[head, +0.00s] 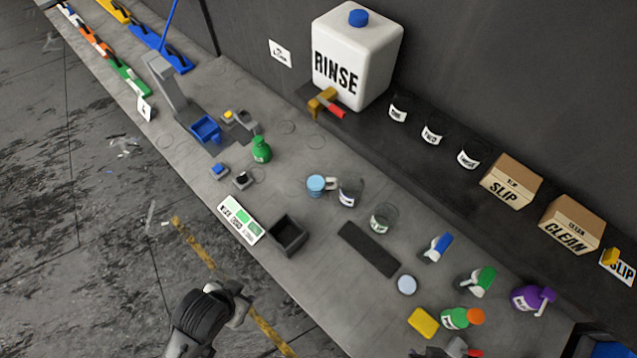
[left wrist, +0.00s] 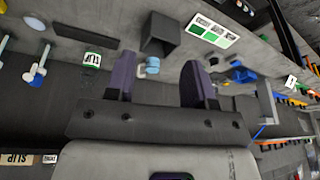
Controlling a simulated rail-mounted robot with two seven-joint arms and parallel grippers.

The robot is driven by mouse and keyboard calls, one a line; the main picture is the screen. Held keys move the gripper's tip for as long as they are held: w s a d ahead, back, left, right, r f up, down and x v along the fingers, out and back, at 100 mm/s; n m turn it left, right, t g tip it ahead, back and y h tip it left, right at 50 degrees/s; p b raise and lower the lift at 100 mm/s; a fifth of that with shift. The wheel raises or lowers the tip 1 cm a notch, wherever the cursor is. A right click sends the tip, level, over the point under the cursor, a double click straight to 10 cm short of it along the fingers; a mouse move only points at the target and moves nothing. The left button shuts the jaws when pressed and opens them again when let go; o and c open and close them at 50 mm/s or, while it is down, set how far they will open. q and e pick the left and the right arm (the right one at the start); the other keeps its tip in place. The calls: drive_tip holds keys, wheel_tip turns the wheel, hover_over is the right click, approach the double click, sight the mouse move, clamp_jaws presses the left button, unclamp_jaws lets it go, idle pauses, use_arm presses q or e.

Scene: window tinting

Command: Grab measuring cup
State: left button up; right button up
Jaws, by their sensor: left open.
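The likely measuring cup is a small light blue cup with a pale handle (head: 315,185), standing on the grey bench beside a clear labelled jar (head: 350,192). In the left wrist view the blue cup (left wrist: 152,64) shows beyond and between my finger tips. My left gripper (head: 238,300) is low in the head view, in front of the bench edge and apart from the cup; its fingers are hard to make out there. In the left wrist view the left gripper (left wrist: 158,78) has two dark fingers spread apart with nothing between them. My right gripper is not clearly seen.
A second clear jar (head: 383,217) and a dark open tray (head: 287,236) stand near the cup. A dark flat mat (head: 369,249), a green bottle (head: 261,150) and several spray bottles share the bench. A white RINSE tank (head: 357,55) stands at the back.

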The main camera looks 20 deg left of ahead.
use_arm(q)
drive_tip(key=shift+o, duration=0.4)
drive_tip(key=o, duration=0.9)
